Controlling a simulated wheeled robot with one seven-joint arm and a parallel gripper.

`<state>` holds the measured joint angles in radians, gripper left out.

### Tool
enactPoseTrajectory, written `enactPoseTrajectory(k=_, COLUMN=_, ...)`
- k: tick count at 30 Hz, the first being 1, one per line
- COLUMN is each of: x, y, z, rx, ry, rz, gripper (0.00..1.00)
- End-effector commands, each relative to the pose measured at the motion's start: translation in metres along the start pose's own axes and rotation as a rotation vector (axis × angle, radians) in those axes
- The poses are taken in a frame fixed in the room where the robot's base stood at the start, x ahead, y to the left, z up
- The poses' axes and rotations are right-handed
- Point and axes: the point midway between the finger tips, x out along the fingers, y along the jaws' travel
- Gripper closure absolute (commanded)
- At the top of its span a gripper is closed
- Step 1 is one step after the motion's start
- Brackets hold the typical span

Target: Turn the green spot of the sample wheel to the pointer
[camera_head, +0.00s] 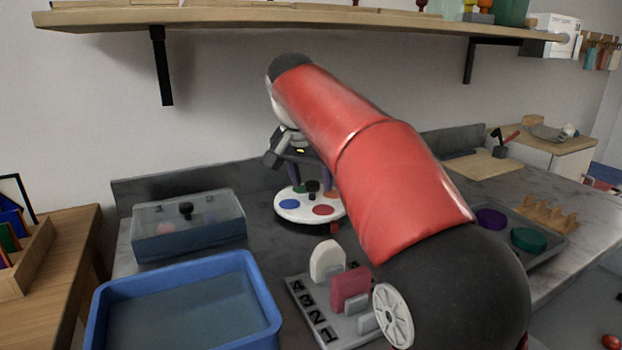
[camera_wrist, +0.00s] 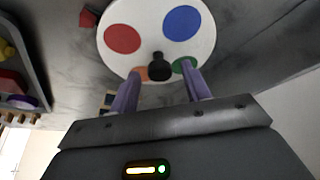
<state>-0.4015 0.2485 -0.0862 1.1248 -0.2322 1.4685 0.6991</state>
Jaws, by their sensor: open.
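The sample wheel (camera_head: 308,216) is a white disc on the counter with a black centre knob (camera_wrist: 158,66). Its green spot (camera_wrist: 184,65) is on the far side in the head view, partly covered by a finger. Blue (camera_wrist: 182,23), red (camera_wrist: 122,38) and orange (camera_wrist: 140,73) spots also show. A small red wedge, seemingly the pointer (camera_wrist: 88,18), lies just outside the rim, nearest the red spot; the head view shows it at the front right (camera_head: 334,229). My gripper (camera_wrist: 160,70) is open, its purple fingers reaching down by the orange and green spots; contact is unclear.
A clear-lidded box (camera_head: 188,228) stands left of the wheel, with a blue tub (camera_head: 262,300) in front of it. A grey rack with upright pieces (camera_head: 300,290) stands in front of the wheel. A tray (camera_head: 560,247) lies right. A shelf (camera_head: 250,18) hangs above.

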Motion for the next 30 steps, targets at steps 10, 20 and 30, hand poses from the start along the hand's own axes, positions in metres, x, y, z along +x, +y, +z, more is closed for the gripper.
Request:
enactPoseTrajectory(k=10, x=0.0019, y=0.0, z=0.0002, rx=0.0, ry=0.0, rz=0.0, gripper=0.59)
enactPoseTrajectory(k=20, x=0.0017, y=-0.0001, z=0.0003, rx=0.0, ry=0.0, rz=0.0, gripper=1.0)
enactPoseTrajectory(k=30, x=0.0012, y=0.0048, z=0.001, rx=-0.014, ry=0.0, rz=-0.006, gripper=1.0)
